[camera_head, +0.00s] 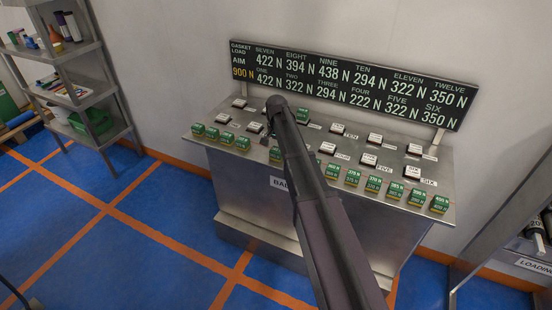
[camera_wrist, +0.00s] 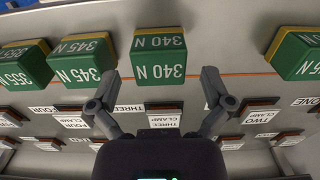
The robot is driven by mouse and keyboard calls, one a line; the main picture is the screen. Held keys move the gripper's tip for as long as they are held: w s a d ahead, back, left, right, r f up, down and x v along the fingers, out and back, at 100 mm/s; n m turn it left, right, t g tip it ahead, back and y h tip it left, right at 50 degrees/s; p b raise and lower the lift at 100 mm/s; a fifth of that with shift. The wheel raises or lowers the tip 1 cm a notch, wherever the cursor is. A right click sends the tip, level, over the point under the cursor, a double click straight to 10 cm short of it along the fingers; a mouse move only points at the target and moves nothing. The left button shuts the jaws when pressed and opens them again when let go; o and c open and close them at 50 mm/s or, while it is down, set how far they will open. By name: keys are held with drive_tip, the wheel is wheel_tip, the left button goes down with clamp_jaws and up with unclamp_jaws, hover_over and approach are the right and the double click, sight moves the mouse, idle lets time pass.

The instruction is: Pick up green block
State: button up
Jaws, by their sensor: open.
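Several green blocks with yellow bands and white newton labels stand in a row along the front of the steel bench (camera_head: 250,185). In the wrist view, the green block marked 340 N (camera_wrist: 158,62) appears upside down in the picture, between the fingertips of my gripper (camera_wrist: 160,74). My gripper is open and empty, with a gap on each side of this block; I cannot tell its height above it. Green blocks marked 345 N (camera_wrist: 82,62) and 355 N (camera_wrist: 22,66) are to the left, and another green block (camera_wrist: 297,55) is at right. In the head view my arm hides part of the row.
Labelled clamp pads (camera_head: 374,138) stand in rows behind the blocks. A green block (camera_head: 302,115) sits among the back pads. A load display board (camera_head: 350,85) rises at the back. A steel shelf (camera_head: 75,95) stands at left, and a loading rack (camera_head: 510,230) at right.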

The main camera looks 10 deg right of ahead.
drive_tip(key=shift+f+b, duration=0.9)
drive_tip(key=shift+f, duration=0.3)
drive_tip(key=shift+c, duration=0.2)
drive_tip(key=c, duration=1.1)
